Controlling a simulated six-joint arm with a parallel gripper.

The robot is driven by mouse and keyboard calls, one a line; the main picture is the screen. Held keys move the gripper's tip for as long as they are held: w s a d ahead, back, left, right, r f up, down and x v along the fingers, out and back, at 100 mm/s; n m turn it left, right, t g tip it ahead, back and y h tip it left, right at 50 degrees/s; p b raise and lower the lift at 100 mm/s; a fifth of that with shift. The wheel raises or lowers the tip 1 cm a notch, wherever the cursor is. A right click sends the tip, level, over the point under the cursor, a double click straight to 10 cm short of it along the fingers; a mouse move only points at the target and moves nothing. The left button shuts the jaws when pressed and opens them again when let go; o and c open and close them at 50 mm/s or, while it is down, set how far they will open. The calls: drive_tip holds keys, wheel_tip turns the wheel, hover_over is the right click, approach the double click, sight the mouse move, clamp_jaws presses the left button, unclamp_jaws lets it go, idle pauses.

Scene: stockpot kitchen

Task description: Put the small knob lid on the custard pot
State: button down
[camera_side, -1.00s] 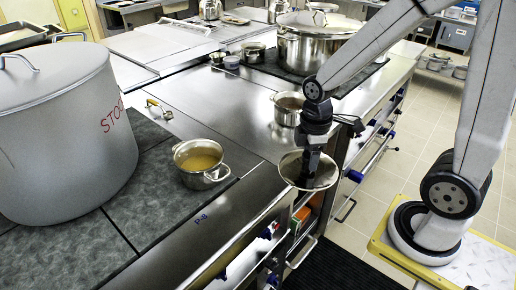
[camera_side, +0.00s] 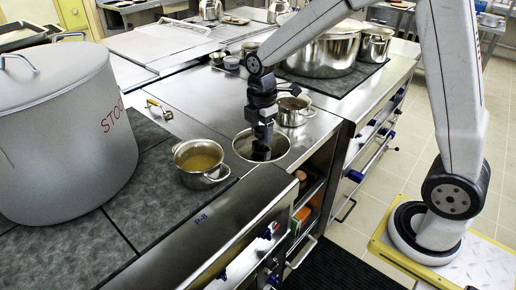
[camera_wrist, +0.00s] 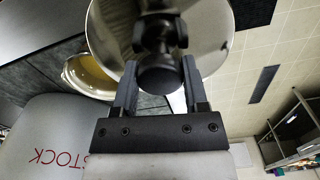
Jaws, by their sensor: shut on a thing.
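The small knob lid (camera_side: 243,147) is a shiny round disc, held in the air above the steel counter in the side view. My gripper (camera_side: 262,152) is shut on its dark knob. In the wrist view the lid (camera_wrist: 108,32) spreads beyond my fingers (camera_wrist: 160,82), which have the knob between them. The custard pot (camera_side: 202,179) is a small two-handled steel pot with yellow custard, to the left of the lid and apart from it. It has no lid on it. In the wrist view the custard pot (camera_wrist: 72,80) shows partly behind the lid's left edge.
A large grey stockpot (camera_side: 60,140) stands left of the custard pot. A small steel saucepan (camera_side: 293,117) is just behind my gripper. A big lidded pot (camera_side: 322,58) stands at the back right. A small yellow-handled utensil (camera_side: 157,107) lies behind the custard pot.

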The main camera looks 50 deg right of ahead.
drive_tip(key=w+a+n, duration=0.4)
drive_tip(key=w+n, duration=0.1)
drive_tip(key=w, duration=0.3)
drive_tip(key=w+a+r+n, duration=0.1)
drive_tip(key=w+a+n, duration=0.3)
drive_tip(key=w, duration=0.4)
drive_tip(key=shift+a+r+n, duration=0.15)
drive_tip(key=shift+a+n, duration=0.15)
drive_tip(key=shift+n, duration=0.6)
drive_tip(key=shift+f, duration=0.25)
drive_tip(key=shift+f, duration=2.95)
drive_tip(key=shift+f, duration=0.65)
unclamp_jaws()
drive_tip(key=shift+r, duration=0.1)
